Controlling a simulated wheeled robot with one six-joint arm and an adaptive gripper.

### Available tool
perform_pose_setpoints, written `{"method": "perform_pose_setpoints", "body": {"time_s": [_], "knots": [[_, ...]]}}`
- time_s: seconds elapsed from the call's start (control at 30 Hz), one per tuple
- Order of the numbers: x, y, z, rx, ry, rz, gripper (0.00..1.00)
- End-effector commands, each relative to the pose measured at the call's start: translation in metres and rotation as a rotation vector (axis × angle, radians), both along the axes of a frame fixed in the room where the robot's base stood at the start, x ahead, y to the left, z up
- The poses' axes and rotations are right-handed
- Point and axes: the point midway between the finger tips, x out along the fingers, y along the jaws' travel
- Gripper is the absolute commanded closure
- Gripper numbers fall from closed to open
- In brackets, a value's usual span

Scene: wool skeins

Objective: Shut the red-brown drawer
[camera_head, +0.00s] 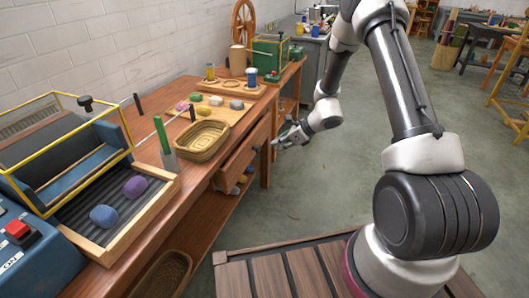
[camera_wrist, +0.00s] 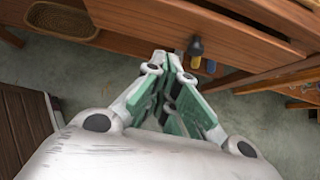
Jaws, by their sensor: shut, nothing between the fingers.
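The red-brown drawer (camera_head: 237,164) is under the edge of the long wooden bench in the head view. It looks pulled out a little, though how far is hard to tell. In the wrist view its wooden front (camera_wrist: 150,20) runs across the top, with a dark knob (camera_wrist: 196,46) on it. My gripper (camera_head: 278,143) is in front of the drawer, on the aisle side. In the wrist view my gripper (camera_wrist: 174,60) has its green-padded fingers together and empty, just left of the knob. I cannot tell whether the fingertips touch the drawer.
A woven basket (camera_head: 202,140) and a board with coloured skeins (camera_head: 218,108) are on the bench. A tray (camera_head: 130,190) with two wool balls is nearer. A lower shelf (camera_head: 215,212) runs beneath the drawer. The grey floor (camera_head: 310,190) beside the bench is clear.

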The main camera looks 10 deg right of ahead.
Motion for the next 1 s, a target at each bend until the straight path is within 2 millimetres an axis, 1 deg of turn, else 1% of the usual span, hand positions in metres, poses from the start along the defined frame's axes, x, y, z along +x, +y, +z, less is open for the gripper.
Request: {"method": "perform_pose_setpoints", "body": {"time_s": [0.03,0.07,0.1,0.13,0.2,0.23,0.3,0.33,0.43,0.57,0.67,0.77,1.0], "knots": [[-0.017,-0.003,-0.015,0.011,0.045,-0.019,1.0],[-0.03,-0.003,-0.025,0.03,0.078,-0.039,1.0],[-0.054,0.004,-0.037,0.073,0.123,-0.066,1.0],[-0.073,0.012,-0.044,0.113,0.145,-0.077,1.0],[-0.105,0.032,-0.047,0.189,0.131,-0.084,1.0],[-0.113,0.039,-0.046,0.209,0.109,-0.082,1.0],[-0.122,0.051,-0.038,0.237,0.037,-0.071,1.0],[-0.123,0.055,-0.035,0.242,0.005,-0.066,1.0],[-0.115,0.06,-0.023,0.234,-0.111,-0.03,1.0],[-0.111,0.065,-0.023,0.216,-0.161,0.009,1.0],[-0.105,0.074,-0.029,0.215,-0.161,0.012,1.0],[-0.097,0.088,-0.039,0.215,-0.16,0.013,1.0],[-0.071,0.125,-0.065,0.216,-0.159,0.014,1.0]]}}
